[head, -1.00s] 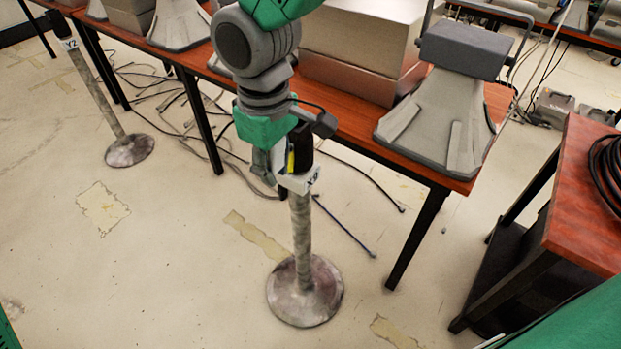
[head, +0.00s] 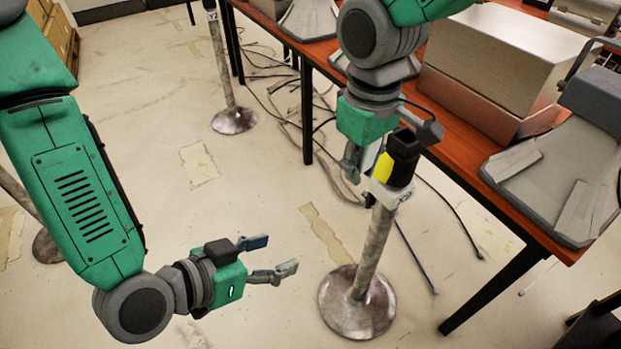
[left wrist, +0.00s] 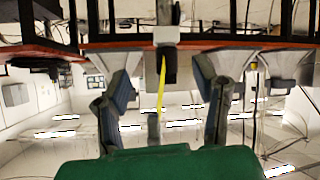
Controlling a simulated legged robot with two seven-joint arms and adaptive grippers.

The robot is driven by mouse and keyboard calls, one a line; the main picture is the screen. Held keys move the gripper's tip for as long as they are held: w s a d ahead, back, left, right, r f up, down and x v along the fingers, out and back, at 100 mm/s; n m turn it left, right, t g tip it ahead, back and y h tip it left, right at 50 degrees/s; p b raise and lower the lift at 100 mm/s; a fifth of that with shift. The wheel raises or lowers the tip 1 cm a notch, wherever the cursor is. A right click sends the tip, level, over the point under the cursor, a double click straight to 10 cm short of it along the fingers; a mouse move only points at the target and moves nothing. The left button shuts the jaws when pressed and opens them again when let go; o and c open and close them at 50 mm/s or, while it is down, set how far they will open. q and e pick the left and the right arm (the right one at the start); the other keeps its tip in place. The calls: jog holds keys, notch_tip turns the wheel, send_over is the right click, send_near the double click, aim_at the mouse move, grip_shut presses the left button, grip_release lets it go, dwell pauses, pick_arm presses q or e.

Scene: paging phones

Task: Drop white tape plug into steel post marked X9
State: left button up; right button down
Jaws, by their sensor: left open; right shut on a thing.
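A steel post (head: 375,250) with a round base stands on the floor right of centre in the head view. It has a black head with a yellow strip (head: 403,158) and a white tag (head: 388,194), whose lettering is too small to read surely. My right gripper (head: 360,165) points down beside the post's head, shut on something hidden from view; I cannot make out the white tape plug. My left gripper (head: 272,255) is open and empty, left of the post, its fingers towards it. In the left wrist view, the black post head (left wrist: 170,65) appears between the open fingers.
A red-brown table (head: 470,180) with grey phone units and a metal box (head: 505,60) runs behind the post. Another post (head: 226,75), tagged Y2, stands further back. Cables (head: 285,110) lie under the table. The floor around my left gripper is clear.

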aim_at(374, 148)
jog(key=shift+a, duration=0.6)
pick_arm(q)
jog(key=w+d+r+m+t+h, duration=0.1)
jog(key=d+r+m+t+h, duration=0.15)
jog(key=r, duration=0.55)
jog(key=w+d+r+m+t+h, duration=0.1)
jog(key=d+r+h, duration=0.2)
jog(key=r, duration=0.4)
pick_arm(e)
jog(key=shift+d, duration=0.5)
pick_arm(q)
jog(key=shift+n, duration=0.25)
jog(key=x, duration=1.1)
jog(key=shift+f, duration=0.15)
pick_arm(e)
jog(key=shift+a, duration=0.2)
pick_arm(q)
jog(key=shift+w+d, duration=0.15)
jog(key=shift+d, duration=0.5)
pick_arm(e)
jog(key=shift+d, duration=0.35)
